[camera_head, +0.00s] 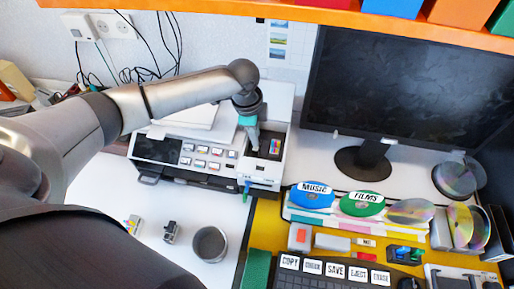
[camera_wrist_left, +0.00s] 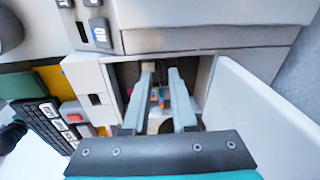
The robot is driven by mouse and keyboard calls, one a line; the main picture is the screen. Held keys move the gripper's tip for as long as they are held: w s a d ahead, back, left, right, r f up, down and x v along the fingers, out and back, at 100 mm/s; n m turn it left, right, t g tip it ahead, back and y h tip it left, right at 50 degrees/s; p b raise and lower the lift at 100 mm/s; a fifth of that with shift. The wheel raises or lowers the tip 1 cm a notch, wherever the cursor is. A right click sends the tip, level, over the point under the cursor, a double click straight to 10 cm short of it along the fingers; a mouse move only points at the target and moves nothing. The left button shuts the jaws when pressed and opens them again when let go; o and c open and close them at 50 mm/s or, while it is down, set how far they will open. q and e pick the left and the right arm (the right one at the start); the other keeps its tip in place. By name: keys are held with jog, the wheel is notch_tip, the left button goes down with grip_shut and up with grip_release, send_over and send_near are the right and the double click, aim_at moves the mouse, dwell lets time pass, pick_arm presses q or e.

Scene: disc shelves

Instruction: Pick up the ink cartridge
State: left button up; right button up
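The ink cartridge (camera_head: 275,146), dark with bright colour stripes, sits in the open bay on the right side of the white printer (camera_head: 190,133). My left gripper (camera_head: 252,146) points down into this bay, just left of the cartridge in the head view. In the left wrist view its two grey fingers (camera_wrist_left: 161,78) are apart, and small coloured parts of the cartridge (camera_wrist_left: 157,98) show between them. I cannot tell whether the fingers touch it. The fingers hide part of the bay. My right gripper is not in view.
The printer's raised lid (camera_wrist_left: 250,105) stands close beside the gripper. A monitor (camera_head: 390,85) stands to the right. A grey cup (camera_head: 209,244) and small items lie on the white desk in front. Discs (camera_head: 361,204) and a keyboard (camera_head: 320,278) are at the front right.

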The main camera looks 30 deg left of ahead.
pick_arm(q)
jog(key=shift+w+f, duration=0.15)
jog(key=shift+f, duration=0.65)
jog(key=shift+c, duration=0.4)
grip_shut()
dwell(0.4)
